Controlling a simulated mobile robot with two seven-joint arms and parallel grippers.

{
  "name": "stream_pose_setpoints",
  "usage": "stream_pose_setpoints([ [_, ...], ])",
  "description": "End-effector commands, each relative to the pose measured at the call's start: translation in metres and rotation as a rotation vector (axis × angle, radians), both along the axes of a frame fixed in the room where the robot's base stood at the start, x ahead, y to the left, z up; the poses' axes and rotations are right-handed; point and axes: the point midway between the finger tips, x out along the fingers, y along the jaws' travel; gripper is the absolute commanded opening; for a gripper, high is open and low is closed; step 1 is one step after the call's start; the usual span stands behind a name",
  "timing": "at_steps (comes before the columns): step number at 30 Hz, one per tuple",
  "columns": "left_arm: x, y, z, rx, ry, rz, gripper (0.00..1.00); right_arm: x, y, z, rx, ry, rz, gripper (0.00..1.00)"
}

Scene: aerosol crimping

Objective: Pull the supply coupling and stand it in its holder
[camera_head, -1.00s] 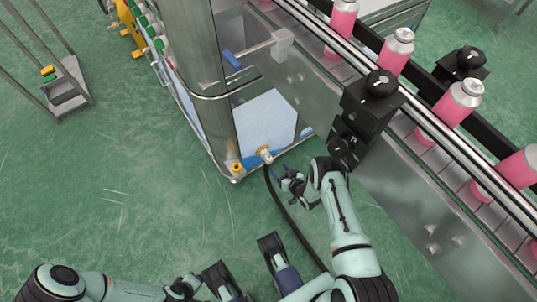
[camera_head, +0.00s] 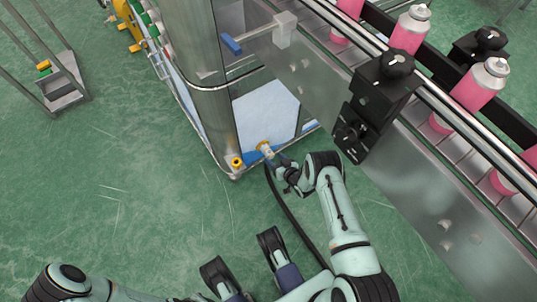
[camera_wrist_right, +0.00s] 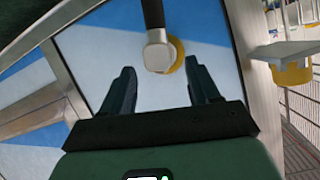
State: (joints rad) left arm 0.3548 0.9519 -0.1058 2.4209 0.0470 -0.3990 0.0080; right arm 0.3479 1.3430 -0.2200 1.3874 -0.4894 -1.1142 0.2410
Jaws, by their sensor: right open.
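The supply coupling (camera_head: 266,149) is a pale metal fitting seated at a yellow ring low on the steel machine's panel. A black hose (camera_head: 288,212) runs from it across the floor. In the right wrist view the coupling (camera_wrist_right: 157,52) shows as a silver elbow against the yellow ring, with the hose above it. My right gripper (camera_head: 272,163) is right at the coupling. Its open fingers (camera_wrist_right: 162,86) stand either side of the coupling's line, with no clear contact. A yellow-rimmed cup (camera_head: 237,162), possibly the holder, sits left of the coupling. My left gripper is out of view.
The steel machine column (camera_head: 195,60) rises behind the coupling. A conveyor (camera_head: 425,185) with pink cans and a black bracket (camera_head: 370,105) stands close to the right of my right arm. Open green floor lies to the left.

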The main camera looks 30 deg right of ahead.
Motion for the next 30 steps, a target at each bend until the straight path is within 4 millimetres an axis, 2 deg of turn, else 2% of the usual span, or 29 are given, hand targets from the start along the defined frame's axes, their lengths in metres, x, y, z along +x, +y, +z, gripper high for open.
stream_pose_setpoints([
  [3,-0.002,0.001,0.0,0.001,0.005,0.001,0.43,0.015,0.001,-0.006,-0.001,-0.003,0.001,0.61],
  [10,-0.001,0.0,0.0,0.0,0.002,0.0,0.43,0.033,0.003,-0.014,0.001,0.0,0.002,0.61],
  [30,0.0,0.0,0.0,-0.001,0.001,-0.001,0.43,0.037,0.003,-0.016,0.001,0.0,0.0,0.61],
])
